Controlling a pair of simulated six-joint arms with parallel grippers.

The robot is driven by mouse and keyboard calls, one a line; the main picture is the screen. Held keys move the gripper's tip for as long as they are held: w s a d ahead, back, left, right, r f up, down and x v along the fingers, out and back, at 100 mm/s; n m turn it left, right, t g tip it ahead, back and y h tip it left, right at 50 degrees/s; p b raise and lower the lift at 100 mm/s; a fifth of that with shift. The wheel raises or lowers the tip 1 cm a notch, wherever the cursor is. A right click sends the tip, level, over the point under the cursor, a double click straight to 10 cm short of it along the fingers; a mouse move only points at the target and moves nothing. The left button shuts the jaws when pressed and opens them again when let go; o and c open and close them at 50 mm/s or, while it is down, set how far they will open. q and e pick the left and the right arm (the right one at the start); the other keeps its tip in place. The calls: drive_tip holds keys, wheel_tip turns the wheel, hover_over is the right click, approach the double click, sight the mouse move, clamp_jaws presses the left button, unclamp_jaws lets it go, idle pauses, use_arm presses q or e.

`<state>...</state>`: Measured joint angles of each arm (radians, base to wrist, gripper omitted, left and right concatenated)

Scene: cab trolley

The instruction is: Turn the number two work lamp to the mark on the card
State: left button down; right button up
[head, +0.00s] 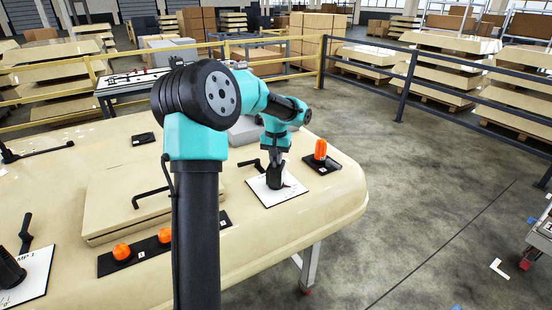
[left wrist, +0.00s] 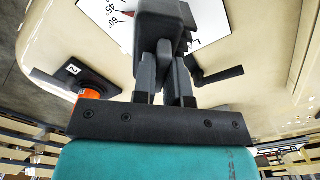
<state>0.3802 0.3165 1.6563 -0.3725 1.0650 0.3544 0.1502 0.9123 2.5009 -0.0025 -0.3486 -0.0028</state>
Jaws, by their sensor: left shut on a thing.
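A dark lamp (head: 274,178) stands on a white card (head: 290,192) near the table's right end. My left gripper (head: 276,158) comes down onto it from above. In the left wrist view my fingers (left wrist: 165,78) are closed on a dark part of the lamp (left wrist: 162,28). The card (left wrist: 205,28) there carries angle figures, including 45 and 60, and a small red mark (left wrist: 128,14). The lamp hides the card's middle, so I cannot read its pointing direction. My right gripper is not in view.
An orange knob (head: 320,148) on a black plate (head: 328,164) stands close right; its label reads 2 in the left wrist view (left wrist: 72,69). Another lamp (head: 10,268) and card stand front left, near orange knobs (head: 121,251).

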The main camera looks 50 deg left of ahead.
use_arm(q)
drive_tip(key=c, duration=1.2)
unclamp_jaws()
drive_tip(key=shift+o, duration=0.2)
wheel_tip(320, 180, up, 17)
drive_tip(key=shift+r, duration=0.2)
